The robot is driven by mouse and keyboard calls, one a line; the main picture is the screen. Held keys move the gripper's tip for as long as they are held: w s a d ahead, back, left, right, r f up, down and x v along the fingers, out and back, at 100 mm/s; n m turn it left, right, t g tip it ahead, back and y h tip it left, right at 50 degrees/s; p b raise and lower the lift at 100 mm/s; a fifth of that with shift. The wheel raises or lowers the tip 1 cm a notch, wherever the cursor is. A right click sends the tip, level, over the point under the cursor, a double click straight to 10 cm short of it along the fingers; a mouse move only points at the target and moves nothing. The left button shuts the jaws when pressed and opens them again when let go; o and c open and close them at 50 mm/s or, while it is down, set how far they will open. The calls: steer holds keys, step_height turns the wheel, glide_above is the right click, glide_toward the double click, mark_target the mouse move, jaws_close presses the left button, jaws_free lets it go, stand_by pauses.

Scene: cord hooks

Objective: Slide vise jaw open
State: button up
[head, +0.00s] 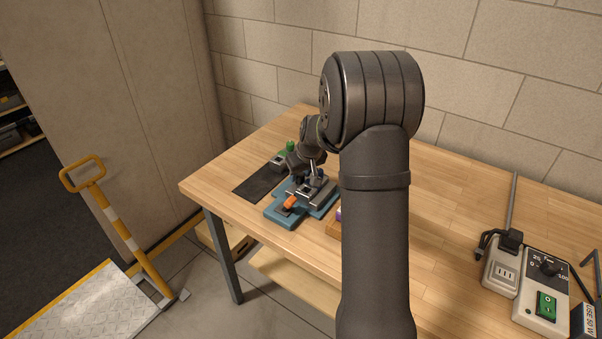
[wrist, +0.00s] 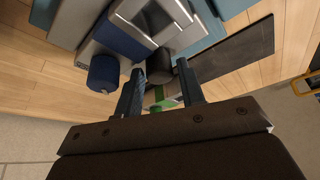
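The vise (head: 273,213) has a blue base and grey metal jaws and sits on the bench near its front left edge. An orange part (head: 290,202) shows on its near end. My gripper (head: 315,178) is over the far side of the vise, partly hidden by my arm. In the wrist view, the grey jaw parts (wrist: 128,10) fill the top, with a blue block and a blue round knob (wrist: 103,74) at left. My gripper's two fingers (wrist: 158,80) are apart there, with a dark rounded part (wrist: 158,66) showing between their tips. I cannot tell whether they touch it.
A dark mat (head: 254,187) lies left of the vise, with a green-topped item (head: 290,147) behind. A wooden box edge (head: 333,228) shows right of the vise, mostly hidden by my arm. A power box with a green switch (head: 546,305) stands at right. The bench's back left is clear.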

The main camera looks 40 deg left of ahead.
jaws_close()
steer(key=shift+a, duration=1.8)
jaws_free()
steer(key=v, duration=1.7)
steer(key=shift+r, duration=0.2)
steer(key=shift+d, duration=0.1)
